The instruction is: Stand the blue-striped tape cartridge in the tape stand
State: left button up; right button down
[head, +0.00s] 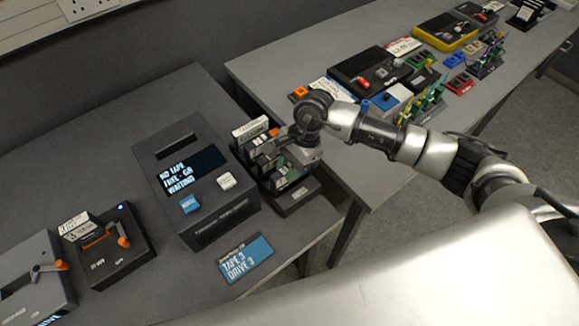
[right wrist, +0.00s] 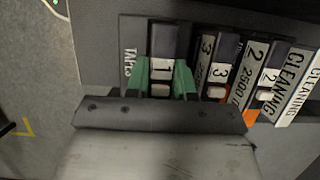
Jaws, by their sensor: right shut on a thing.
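My right gripper (head: 293,178) is low over the dark tape stand (head: 297,202), right of the tape drive in the head view. In the right wrist view its green fingers (right wrist: 162,84) are shut on a dark cartridge with a white label reading 1 (right wrist: 163,70). That cartridge sits at the TAPES-marked end of the stand, in line with the others; its lower part is hidden and I cannot make out a blue stripe. Cartridges 3 (right wrist: 219,73) and 2 (right wrist: 268,78) and a white CLEANING cartridge (right wrist: 298,88) stand beside it. My left gripper is not in view.
The tape drive (head: 205,205) shows NO TAPE and WAITING. Black units with orange levers (head: 112,250) stand at left. A second bench (head: 262,72) with several devices lies behind.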

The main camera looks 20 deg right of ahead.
dwell(0.3)
jog(key=c, duration=0.6)
grip_release()
jog(key=shift+o, duration=0.2)
jog(key=shift+r+p, duration=1.7)
jog(key=shift+r, duration=2.05)
